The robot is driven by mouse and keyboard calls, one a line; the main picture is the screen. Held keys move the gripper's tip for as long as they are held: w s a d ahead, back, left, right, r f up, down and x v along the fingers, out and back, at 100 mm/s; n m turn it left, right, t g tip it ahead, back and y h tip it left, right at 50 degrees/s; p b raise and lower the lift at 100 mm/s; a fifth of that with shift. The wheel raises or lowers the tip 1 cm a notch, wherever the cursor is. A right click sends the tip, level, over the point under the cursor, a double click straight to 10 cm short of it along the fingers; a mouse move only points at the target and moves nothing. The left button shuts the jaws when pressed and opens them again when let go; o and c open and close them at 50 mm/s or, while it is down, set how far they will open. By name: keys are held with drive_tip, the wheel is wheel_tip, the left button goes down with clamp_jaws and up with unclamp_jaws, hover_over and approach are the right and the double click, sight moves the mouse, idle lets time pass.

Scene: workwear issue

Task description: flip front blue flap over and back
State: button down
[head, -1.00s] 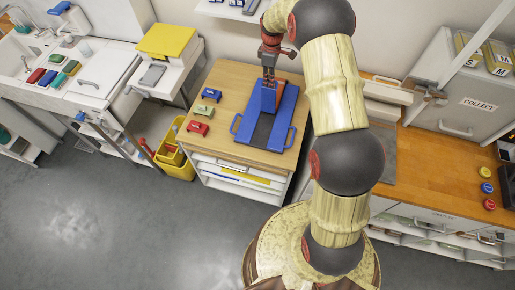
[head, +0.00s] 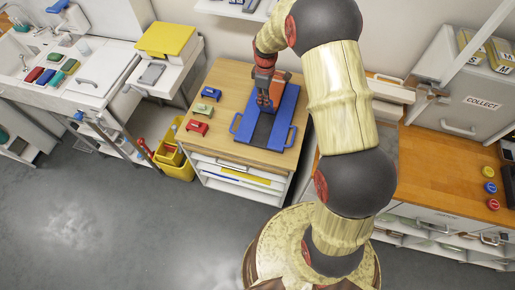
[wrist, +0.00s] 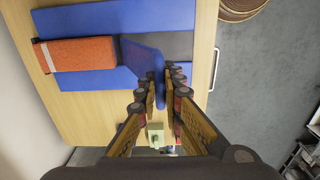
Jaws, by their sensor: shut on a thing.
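The blue folding board (head: 287,113) with a dark grey middle strip lies on the wooden table. It also shows in the wrist view (wrist: 90,16). A folded orange cloth (wrist: 75,54) lies on it toward the back. My gripper (head: 264,106) is over the board's left-middle part. In the wrist view, my fingers (wrist: 159,88) are shut on a small blue flap (wrist: 146,58), which stands tilted up from the board. The fingers and arm hide much of the flap in the head view.
A yellow bin (head: 174,165) stands on the floor at left. The table's front edge is clear.

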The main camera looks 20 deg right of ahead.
drive_tip(key=shift+s+a+f+b, duration=0.8)
drive_tip(key=shift+s+a+f, duration=0.4)
drive_tip(key=shift+s+f, duration=0.55)
drive_tip(key=b, duration=0.7)
hover_over(256, 152)
drive_tip(key=shift+w+f, duration=0.1)
drive_tip(key=shift+f, duration=6.3)
drive_tip(key=shift+f+b, duration=1.65)
drive_tip(key=shift+f, duration=0.85)
drive_tip(key=c, duration=2.1)
unclamp_jaws()
drive_tip(key=shift+s, duration=0.2)
wheel_tip(256, 152, up, 8)
drive_tip(key=p, duration=0.5)
